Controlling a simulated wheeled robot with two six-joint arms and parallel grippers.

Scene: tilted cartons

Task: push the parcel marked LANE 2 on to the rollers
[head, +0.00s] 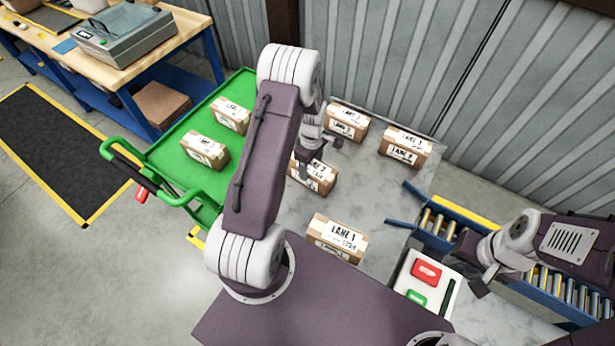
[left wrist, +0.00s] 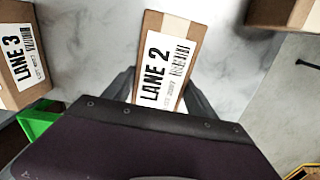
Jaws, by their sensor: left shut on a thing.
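The LANE 2 parcel (left wrist: 165,65) is a brown carton with a white label. In the left wrist view it lies between the two fingers of my left gripper (left wrist: 160,95), which is shut on it. In the head view this parcel (head: 318,175) sits on the grey marbled table, partly hidden by my left arm, with the left gripper (head: 320,148) at it. The rollers (head: 440,224) are in a blue-framed conveyor at the right. My right gripper (head: 470,276) hangs over the near side of the conveyor, away from the parcels; its opening is unclear.
A LANE 1 parcel (head: 337,238) stands nearer, and a LANE 3 parcel (left wrist: 18,65) stands beside LANE 2. Another parcel (head: 405,147) is at the back right. A green cart (head: 170,155) holds two parcels. A button box (head: 425,280) stands before the conveyor.

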